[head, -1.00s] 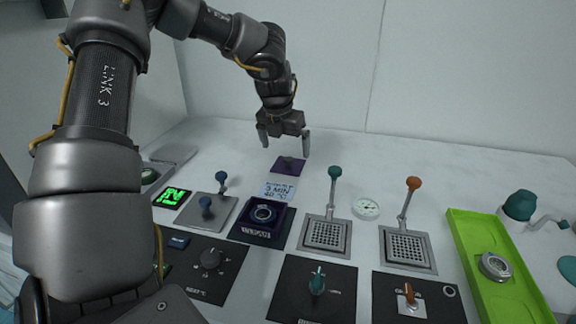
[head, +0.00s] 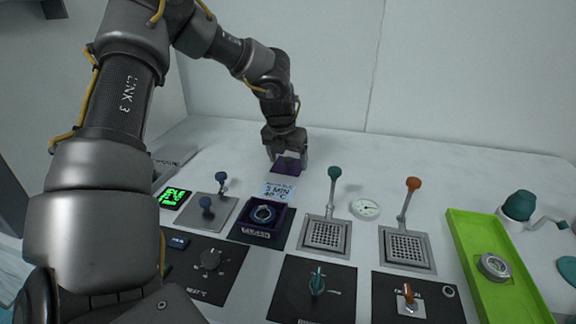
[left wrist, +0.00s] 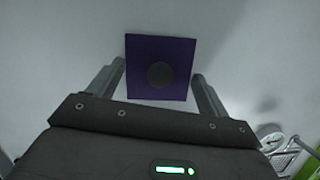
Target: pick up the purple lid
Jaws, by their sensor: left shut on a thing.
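The purple lid (head: 286,167) is a flat square with a dark round knob, at the back of the white table behind a small note card. It also shows in the left wrist view (left wrist: 143,85), between the two fingers. My left gripper (head: 287,159) is down at the lid, shut on it with a finger at each side edge. The head view does not show clearly whether the lid is off the table. My right gripper is not in view.
A purple open box (head: 242,229) holding a round part stands in front of the note card (head: 278,191). Levers with blue, green (head: 335,173) and orange (head: 413,184) knobs stand nearby. A green tray (head: 463,226) lies at right. The table behind the levers is mostly clear.

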